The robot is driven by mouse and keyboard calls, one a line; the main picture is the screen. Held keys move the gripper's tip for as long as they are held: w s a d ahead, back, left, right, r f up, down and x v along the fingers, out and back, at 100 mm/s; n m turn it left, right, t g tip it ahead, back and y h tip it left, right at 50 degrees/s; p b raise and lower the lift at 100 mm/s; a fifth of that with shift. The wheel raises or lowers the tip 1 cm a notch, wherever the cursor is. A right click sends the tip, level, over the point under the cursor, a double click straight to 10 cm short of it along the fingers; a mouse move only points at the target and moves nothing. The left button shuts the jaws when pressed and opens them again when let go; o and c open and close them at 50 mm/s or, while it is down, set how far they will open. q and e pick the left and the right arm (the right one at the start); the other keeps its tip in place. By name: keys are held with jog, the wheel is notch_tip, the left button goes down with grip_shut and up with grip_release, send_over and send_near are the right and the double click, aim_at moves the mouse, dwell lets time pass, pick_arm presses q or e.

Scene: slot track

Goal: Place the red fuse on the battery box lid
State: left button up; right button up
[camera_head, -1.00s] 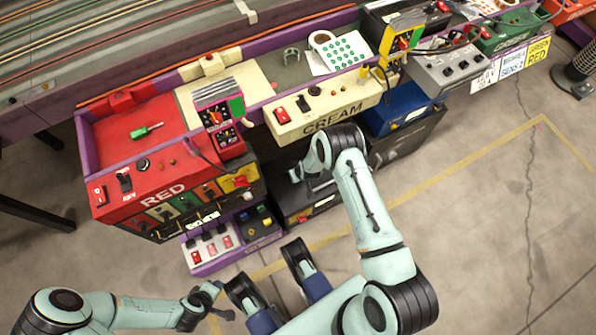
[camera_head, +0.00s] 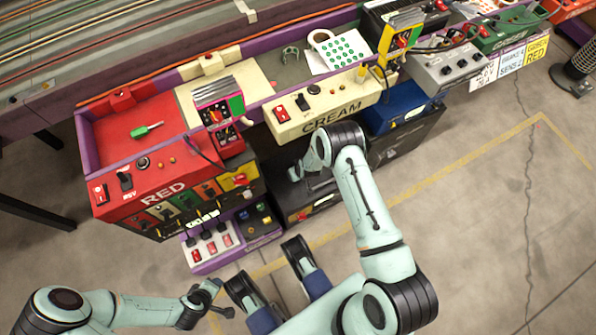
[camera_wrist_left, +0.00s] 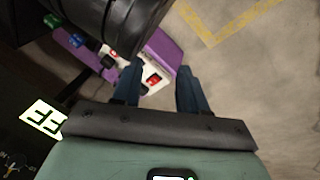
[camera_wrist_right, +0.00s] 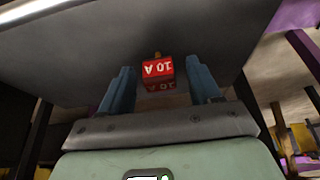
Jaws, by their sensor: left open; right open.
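The red fuse (camera_wrist_right: 158,68), marked 10 A, shows in the right wrist view between the fingers of my right gripper (camera_wrist_right: 162,85). The fingers are open, with a gap on both sides of the fuse. The fuse appears to sit on a flat dark grey surface (camera_wrist_right: 85,50), which may be the battery box lid; I cannot tell for sure. In the head view my right gripper (camera_head: 298,174) is low beside the black box under the cream unit, and the fuse is not discernible there. My left gripper (camera_wrist_left: 158,85) is open and empty near the lower left, apart from the switch panel.
The red unit (camera_head: 165,185) and cream unit (camera_head: 330,115) stand along the bench above. A white switch panel (camera_head: 212,245) on a purple shelf is at lower left. A blue box (camera_head: 400,108) stands right of my right gripper.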

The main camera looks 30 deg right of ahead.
jog(key=p+v, duration=0.1)
jog(key=v, duration=0.3)
jog(key=shift+w+r, duration=0.1)
jog(key=shift+r, duration=0.1)
jog(key=p+v, duration=0.3)
jog(key=v, duration=0.4)
pick_arm(q)
jog(key=s+d+r, duration=0.2)
jog(key=s+r, duration=0.1)
jog(key=r, duration=0.2)
jog(key=shift+d+g+h, duration=0.4)
pick_arm(e)
jog(key=s+a+r+m+g+y, duration=0.1)
jog(key=s+a, duration=0.5)
jog(key=s, duration=0.4)
jog(key=s+a+m+g+y, duration=0.1)
jog(key=s+a+m+y, duration=0.1)
jog(key=s+a, duration=0.4)
jog(key=s, duration=0.4)
jog(key=shift+a+r+g, duration=0.25)
jog(key=shift+r+g, duration=0.05)
jog(key=shift+r, duration=0.05)
jog(key=shift+s, duration=0.1)
